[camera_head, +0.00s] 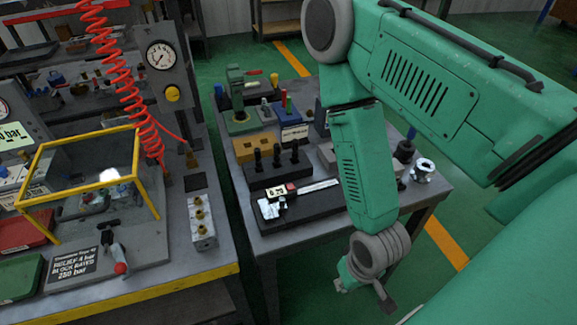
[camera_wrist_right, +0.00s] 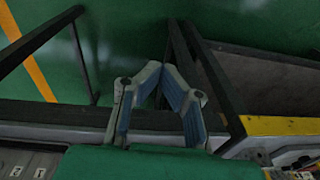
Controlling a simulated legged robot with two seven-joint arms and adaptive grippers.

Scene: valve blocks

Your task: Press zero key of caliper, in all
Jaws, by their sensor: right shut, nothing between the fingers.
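The caliper (camera_head: 312,188) lies on a dark block (camera_head: 325,204) near the front of the right-hand bench in the head view. Its small display (camera_head: 276,191) shows digits too small to read surely, with a small red spot (camera_head: 291,187) beside it. Which mark is the zero key I cannot tell. My right arm reaches down past the bench's front right corner, its wrist apart from the caliper and nearer the camera. My right gripper (camera_wrist_right: 160,85) is shut and empty, over the floor and bench legs in the wrist view. My left gripper is out of view.
Behind the caliper stand a block with dark pegs (camera_head: 276,168), a wooden block (camera_head: 256,146) and a green fixture (camera_head: 238,110). A metal fitting (camera_head: 422,170) sits at the bench's right. A left bench (camera_head: 190,268) holds a yellow-framed guard (camera_head: 84,147). A floor gap separates the benches.

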